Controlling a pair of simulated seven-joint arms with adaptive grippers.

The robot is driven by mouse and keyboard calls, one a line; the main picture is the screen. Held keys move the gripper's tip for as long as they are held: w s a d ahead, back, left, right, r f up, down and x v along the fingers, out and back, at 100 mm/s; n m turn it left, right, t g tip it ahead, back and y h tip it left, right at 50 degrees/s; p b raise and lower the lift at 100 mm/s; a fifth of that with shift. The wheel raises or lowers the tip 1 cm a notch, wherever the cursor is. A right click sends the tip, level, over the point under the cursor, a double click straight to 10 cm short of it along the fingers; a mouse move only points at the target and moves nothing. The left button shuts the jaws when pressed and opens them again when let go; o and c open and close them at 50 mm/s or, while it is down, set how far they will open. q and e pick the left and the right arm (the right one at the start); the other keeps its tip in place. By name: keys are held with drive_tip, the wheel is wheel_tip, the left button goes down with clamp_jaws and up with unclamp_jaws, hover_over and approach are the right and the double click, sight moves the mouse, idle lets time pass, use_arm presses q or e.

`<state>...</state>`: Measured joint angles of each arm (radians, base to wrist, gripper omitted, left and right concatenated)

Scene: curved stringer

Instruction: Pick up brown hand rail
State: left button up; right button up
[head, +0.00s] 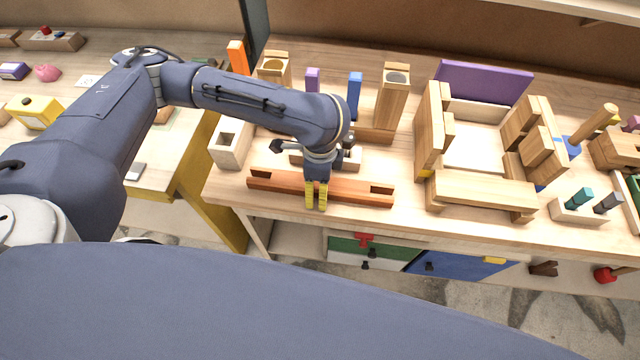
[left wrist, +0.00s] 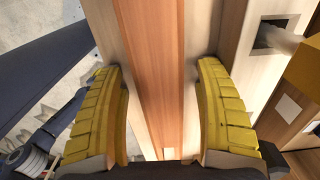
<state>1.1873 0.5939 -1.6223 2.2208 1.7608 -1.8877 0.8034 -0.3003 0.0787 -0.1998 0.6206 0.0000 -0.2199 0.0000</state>
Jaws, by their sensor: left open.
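The brown hand rail (head: 350,189) is a long reddish-brown bar with a notch near each end, lying along the front of the wooden table. My left gripper (head: 316,196) has yellow ribbed fingers, points down and is over the middle of the rail, hiding part of it. In the left wrist view the rail (left wrist: 152,60) runs lengthwise between the two open fingers of the left gripper (left wrist: 157,70). Gaps show on both sides, and the fingers do not appear to touch it. My right gripper is in neither view.
Behind the rail stand a pale block with a square hole (head: 230,142) and tall wooden blocks (head: 390,100). A wooden frame assembly (head: 480,190) stands to the right. The table's front edge is close to the rail, with drawers (head: 370,250) below.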

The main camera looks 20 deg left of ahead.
use_arm(q)
clamp_jaws()
idle(0.6)
drive_tip(key=shift+r, duration=0.1)
